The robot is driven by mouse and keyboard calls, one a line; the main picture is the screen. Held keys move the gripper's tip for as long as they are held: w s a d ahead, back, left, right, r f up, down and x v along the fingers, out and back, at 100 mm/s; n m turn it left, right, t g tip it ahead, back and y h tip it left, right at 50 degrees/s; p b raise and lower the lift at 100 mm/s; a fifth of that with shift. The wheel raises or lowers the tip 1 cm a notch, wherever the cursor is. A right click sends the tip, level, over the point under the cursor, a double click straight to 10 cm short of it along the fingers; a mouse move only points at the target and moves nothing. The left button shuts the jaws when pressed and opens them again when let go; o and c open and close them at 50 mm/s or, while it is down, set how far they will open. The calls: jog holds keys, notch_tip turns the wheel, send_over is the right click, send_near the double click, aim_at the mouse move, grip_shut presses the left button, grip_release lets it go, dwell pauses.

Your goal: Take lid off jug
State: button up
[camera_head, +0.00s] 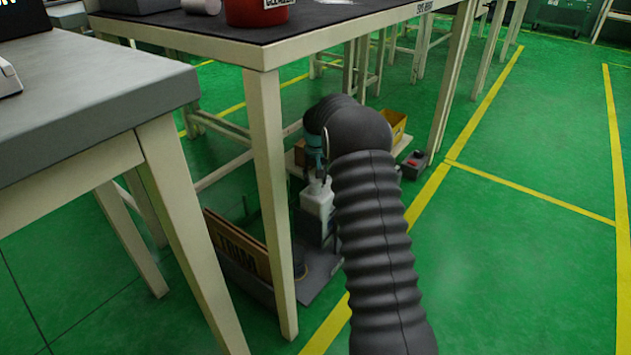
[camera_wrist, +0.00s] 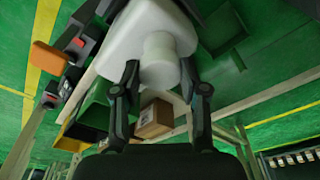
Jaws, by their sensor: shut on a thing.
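The white jug (camera_head: 317,200) stands under the table in the head view, partly behind my arm. In the wrist view the jug (camera_wrist: 130,38) fills the top middle, its neck pointing towards my gripper. My gripper (camera_wrist: 160,68) is shut on the white lid (camera_wrist: 161,73), one finger on each side of it. In the head view my gripper (camera_head: 316,166) is directly above the jug's top. The lid appears in line with the neck; I cannot tell whether it is loose or still seated.
A table leg (camera_head: 273,200) stands left of the jug. A brown box marked TRIM (camera_head: 236,250) lies lower left. A yellow bin (camera_head: 394,125) is behind my arm. The wrist view shows a cardboard box (camera_wrist: 155,118) and a green bin (camera_wrist: 95,107). Green floor is open at right.

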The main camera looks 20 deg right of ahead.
jog(key=shift+r, duration=0.1)
notch_tip(320, 180, up, 4)
jog(key=shift+r+p, duration=0.1)
jog(key=shift+p, duration=0.4)
jog(key=s+d+r, duration=0.7)
jog(key=d, duration=0.2)
jog(key=s+a+f, duration=0.2)
jog(key=s+f, duration=0.3)
jog(key=f, duration=0.6)
jog(key=s+a+f, duration=0.3)
jog(key=s+f, duration=0.3)
jog(key=f, duration=0.5)
jog(key=s+a+f, duration=0.2)
jog(key=s+f, duration=0.3)
jog(key=f, duration=0.6)
send_over(310, 284)
notch_tip(310, 284, down, 7)
jog(key=shift+s+a+f+b, duration=0.1)
jog(key=shift+s+b, duration=0.05)
jog(key=shift+b, duration=0.2)
jog(key=shift+f+b, duration=0.3)
jog(key=shift+f, duration=1.6)
jog(key=shift+f, duration=0.1)
